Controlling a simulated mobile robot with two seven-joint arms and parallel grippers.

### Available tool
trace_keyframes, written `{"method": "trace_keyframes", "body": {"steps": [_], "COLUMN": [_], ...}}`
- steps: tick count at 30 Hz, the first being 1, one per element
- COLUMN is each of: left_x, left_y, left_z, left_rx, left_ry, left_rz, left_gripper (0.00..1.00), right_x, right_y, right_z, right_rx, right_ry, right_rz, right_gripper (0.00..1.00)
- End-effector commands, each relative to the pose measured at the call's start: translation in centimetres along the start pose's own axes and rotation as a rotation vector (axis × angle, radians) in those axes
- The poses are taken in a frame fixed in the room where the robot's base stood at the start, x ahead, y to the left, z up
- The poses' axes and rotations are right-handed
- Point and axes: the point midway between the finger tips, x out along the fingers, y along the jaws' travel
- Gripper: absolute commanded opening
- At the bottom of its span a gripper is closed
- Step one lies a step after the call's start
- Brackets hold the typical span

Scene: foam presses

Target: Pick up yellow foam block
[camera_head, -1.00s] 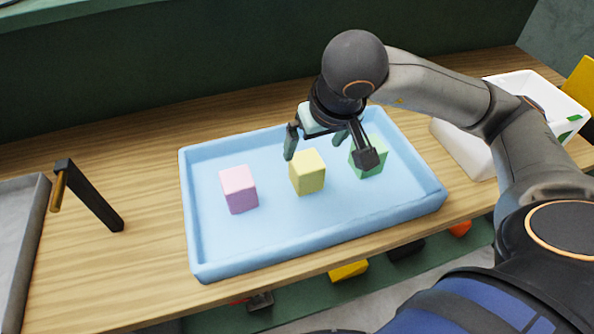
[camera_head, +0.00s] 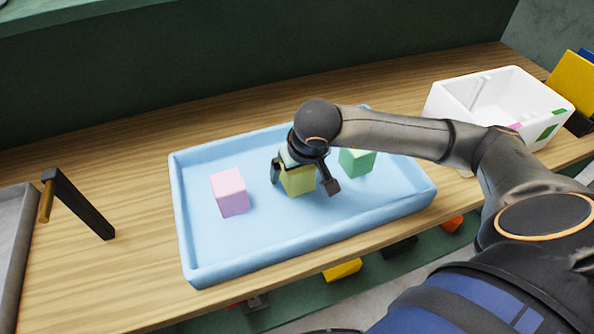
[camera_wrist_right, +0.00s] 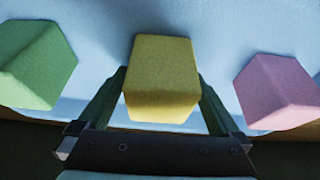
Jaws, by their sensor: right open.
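The yellow foam block (camera_head: 298,182) stands in the middle of the blue tray (camera_head: 222,268), partly hidden by my right gripper in the head view. In the right wrist view the yellow block (camera_wrist_right: 161,78) sits between the two green fingers of my right gripper (camera_wrist_right: 160,105). The right gripper (camera_head: 303,180) is open, with one finger on each side of the block. The pink block (camera_head: 230,192) is left of it and the green block (camera_head: 357,162) right of it in the head view. My left gripper is not in view.
A black post with a tan tip (camera_head: 82,205) and a grey tray (camera_head: 14,235) are at the left.

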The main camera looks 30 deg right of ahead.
Motion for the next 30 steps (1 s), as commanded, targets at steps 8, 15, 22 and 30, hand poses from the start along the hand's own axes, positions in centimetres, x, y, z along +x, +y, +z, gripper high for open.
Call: {"method": "trace_keyframes", "body": {"steps": [8, 15, 22, 30], "left_x": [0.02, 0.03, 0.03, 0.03], "left_y": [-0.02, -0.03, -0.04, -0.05], "left_z": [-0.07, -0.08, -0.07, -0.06], "left_rx": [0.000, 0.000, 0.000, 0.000], "left_ry": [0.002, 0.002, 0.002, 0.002], "left_rz": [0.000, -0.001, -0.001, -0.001], "left_gripper": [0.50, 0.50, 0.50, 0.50], "right_x": [0.07, 0.05, 0.04, 0.03], "right_y": [-0.01, -0.02, -0.01, -0.01], "right_z": [-0.01, -0.02, -0.02, -0.03], "right_rx": [0.000, 0.001, 0.001, 0.001], "right_ry": [0.001, 0.000, 0.001, 0.001], "right_rz": [0.000, -0.001, -0.001, -0.001], "right_gripper": [0.92, 0.65, 0.39, 0.22]}}
